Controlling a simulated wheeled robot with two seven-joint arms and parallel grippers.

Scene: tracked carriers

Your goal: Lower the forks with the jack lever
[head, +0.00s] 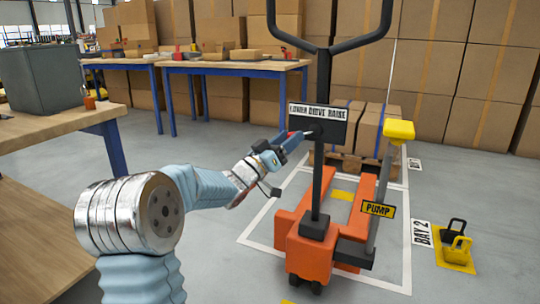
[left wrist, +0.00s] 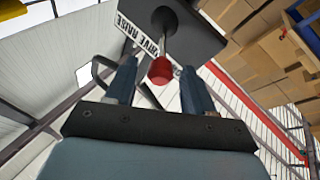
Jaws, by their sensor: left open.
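The orange pallet jack (head: 320,252) stands on the grey floor, its two forks (head: 358,208) pointing away toward a loaded pallet. How high the forks stand is hard to tell. A dark control box (head: 325,128) labelled LOWER DRIVE RAISE sits on its upright handle. The jack lever (left wrist: 161,69), a thin rod with a red knob, sticks out of this box. My left gripper (head: 291,143) is at the left of the box. In the left wrist view its fingers are open, with the red knob between them and gaps on both sides. My right gripper is out of view.
A pump lever with a yellow top (head: 399,131) stands right of the handle. Boxes (head: 368,128) sit on a pallet behind. A wooden table (head: 40,125) is at the left. A yellow floor plate (head: 456,262) lies at the right.

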